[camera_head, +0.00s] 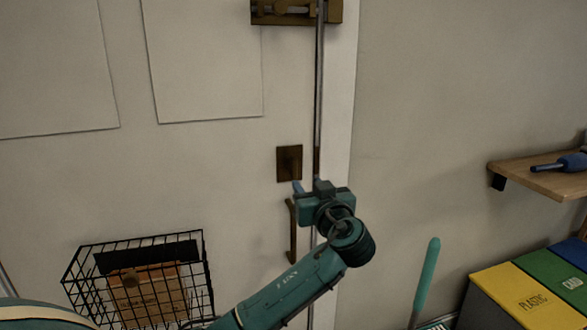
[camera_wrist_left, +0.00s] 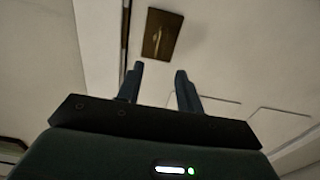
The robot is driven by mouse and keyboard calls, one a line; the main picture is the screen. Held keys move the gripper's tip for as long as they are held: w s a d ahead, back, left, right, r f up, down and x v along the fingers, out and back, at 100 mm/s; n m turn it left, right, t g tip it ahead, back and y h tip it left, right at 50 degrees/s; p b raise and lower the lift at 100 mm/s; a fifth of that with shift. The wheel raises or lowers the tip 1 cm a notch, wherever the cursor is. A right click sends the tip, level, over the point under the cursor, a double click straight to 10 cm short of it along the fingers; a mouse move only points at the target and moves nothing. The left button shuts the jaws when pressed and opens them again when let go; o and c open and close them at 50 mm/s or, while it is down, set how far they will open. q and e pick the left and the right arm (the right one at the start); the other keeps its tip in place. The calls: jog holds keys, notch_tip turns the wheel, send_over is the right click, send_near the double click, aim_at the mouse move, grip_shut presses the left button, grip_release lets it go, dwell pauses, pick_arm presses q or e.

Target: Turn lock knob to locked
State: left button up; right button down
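A brown square lock plate (camera_head: 289,163) is on the pale door, near its right edge. The plate (camera_wrist_left: 161,34) also shows in the left wrist view, ahead of the fingers, with a thin upright piece on its face that looks like the knob. Its turn position is too small to tell. My left gripper (camera_head: 307,184) is just below and right of the plate, pointing up at it. In the left wrist view the two fingers (camera_wrist_left: 161,76) are apart with nothing between them, short of the plate. My right gripper is not in view.
A brown door handle (camera_head: 292,235) is below the plate, beside my left wrist. A brass latch (camera_head: 296,11) is at the top. A black wire basket (camera_head: 207,262) is at lower left. A wooden shelf (camera_head: 535,178) and coloured bins (camera_head: 525,300) are at right.

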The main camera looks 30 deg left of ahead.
aim_at(295, 169)
pick_arm(q)
jog(key=p+x, duration=0.2)
jog(key=x, duration=1)
jog(key=shift+f, duration=0.1)
jog(key=shift+c, duration=0.6)
grip_shut()
